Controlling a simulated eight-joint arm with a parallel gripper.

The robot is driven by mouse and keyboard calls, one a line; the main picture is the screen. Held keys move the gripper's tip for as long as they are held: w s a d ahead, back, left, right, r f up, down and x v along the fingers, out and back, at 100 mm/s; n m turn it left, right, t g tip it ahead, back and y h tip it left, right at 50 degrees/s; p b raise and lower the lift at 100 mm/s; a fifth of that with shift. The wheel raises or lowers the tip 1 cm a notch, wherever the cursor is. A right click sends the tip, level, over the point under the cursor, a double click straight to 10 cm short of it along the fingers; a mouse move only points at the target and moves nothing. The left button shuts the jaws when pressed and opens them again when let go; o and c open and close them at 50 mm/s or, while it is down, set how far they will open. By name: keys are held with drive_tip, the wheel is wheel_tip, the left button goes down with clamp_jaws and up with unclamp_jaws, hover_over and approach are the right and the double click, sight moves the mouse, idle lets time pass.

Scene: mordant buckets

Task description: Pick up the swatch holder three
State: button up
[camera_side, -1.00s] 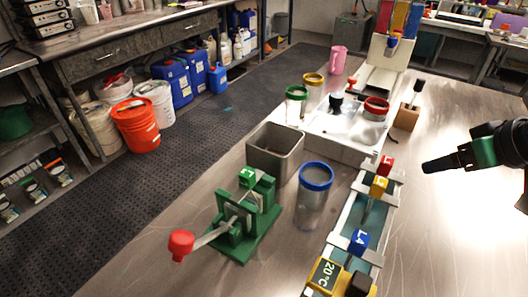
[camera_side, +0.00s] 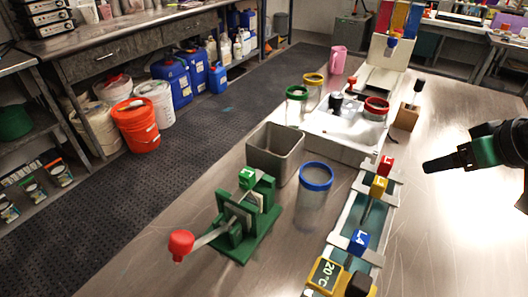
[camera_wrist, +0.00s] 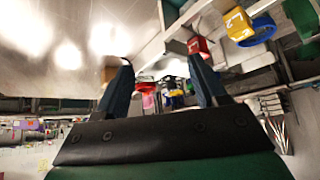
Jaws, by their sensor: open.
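Several colour-tagged holders show. A green tag block (camera_side: 247,178) sits in a green press-like stand (camera_side: 238,241) at front centre; its marking is too small to read surely, so I cannot confirm it is holder three. In the long trough (camera_side: 344,236) at right are a red tag (camera_side: 386,164), a yellow tag (camera_side: 378,187) and a blue tag (camera_side: 358,241) reading L4. The red tag (camera_wrist: 198,46) and yellow tag (camera_wrist: 238,24) also show in the wrist view. My gripper (camera_side: 432,166) hangs right of the trough, apart from everything. Its fingers (camera_wrist: 160,63) are spread and empty.
A red-knobbed lever (camera_side: 181,243) sticks out left of the stand. A white tray (camera_side: 338,145) with jars lies behind. Bare tabletop (camera_side: 460,225) is right of the trough.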

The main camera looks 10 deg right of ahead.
drive_tip(key=w+a+r+n+g+y, duration=0.1)
drive_tip(key=w+a+r+n, duration=0.25)
drive_tip(key=a, duration=0.35)
drive_tip(key=n+g+y, duration=0.2)
drive_tip(key=n+g, duration=0.1)
drive_tip(key=n, duration=0.3)
hover_over(246, 172)
drive_tip(key=s+d, duration=0.2)
drive_tip(key=x, duration=0.2)
drive_tip(key=shift+s+d+f+m, duration=0.1)
drive_tip(key=shift+f+m, duration=0.15)
drive_tip(key=shift+f, duration=0.2)
drive_tip(key=x, duration=0.4)
drive_tip(key=shift+f, duration=0.1)
drive_tip(key=shift+a+f, duration=0.3)
drive_tip(key=shift+f, duration=0.3)
clamp_jaws()
